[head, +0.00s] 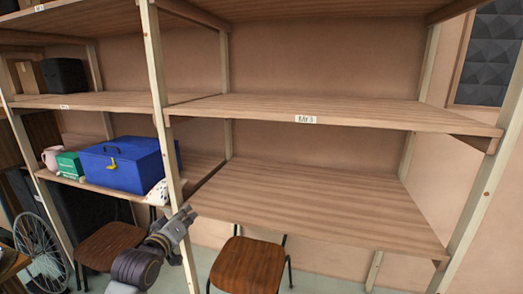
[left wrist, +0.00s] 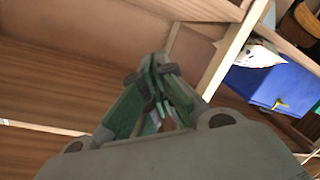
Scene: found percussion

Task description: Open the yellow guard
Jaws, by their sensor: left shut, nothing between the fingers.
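A small yellow part (head: 113,164) sits on the front of a blue box (head: 135,172) on the shelf at the left; I take it for the yellow guard, but it is too small to tell whether it is open or shut. In the left wrist view the yellow part (left wrist: 281,104) shows on the blue box (left wrist: 262,84) at the right. My left gripper (head: 187,213) is shut and empty near the wooden post, to the right of the box and apart from it. Its closed fingers (left wrist: 153,72) show in the left wrist view. My right gripper is not in view.
A green box (head: 69,165), a pink mug (head: 50,156) and a white spotted object (head: 158,192) are beside the blue box. The right shelf (head: 310,200) is bare. Two chairs (head: 248,262) (head: 108,243) stand below.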

